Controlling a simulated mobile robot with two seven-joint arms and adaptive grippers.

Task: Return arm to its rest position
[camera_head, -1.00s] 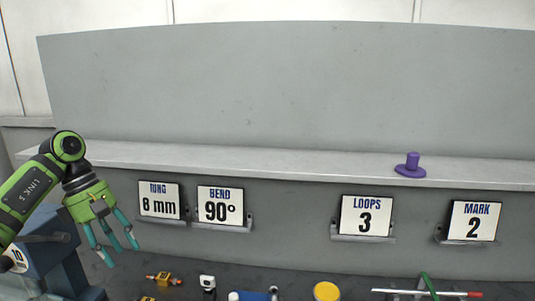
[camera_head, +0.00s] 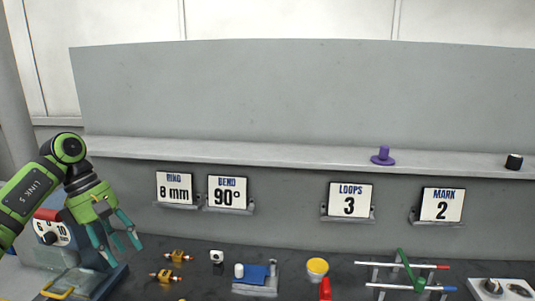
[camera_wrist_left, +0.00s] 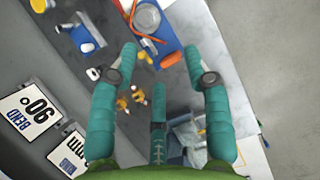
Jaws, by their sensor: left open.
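My left arm comes in from the left in the head view. My left gripper (camera_head: 118,242) is green with teal fingers, and its fingers point down and slightly right. The fingers are spread and empty. It hangs in front of the back panel, to the left of the 8 mm card (camera_head: 174,188) and beside the blue-grey machine (camera_head: 60,238). In the left wrist view, the open fingers (camera_wrist_left: 165,82) frame the dark bench top with nothing between them. My right gripper is not in view.
Bend (camera_head: 227,193), Loops (camera_head: 350,200) and Mark (camera_head: 442,204) cards stand on the panel. A purple peg (camera_head: 383,156) and black knob (camera_head: 514,161) sit on the ledge (camera_head: 300,155). Brass fittings (camera_head: 165,275), a blue tool (camera_head: 256,276), a yellow-topped cup (camera_head: 317,267) and a rod rack (camera_head: 405,272) occupy the bench.

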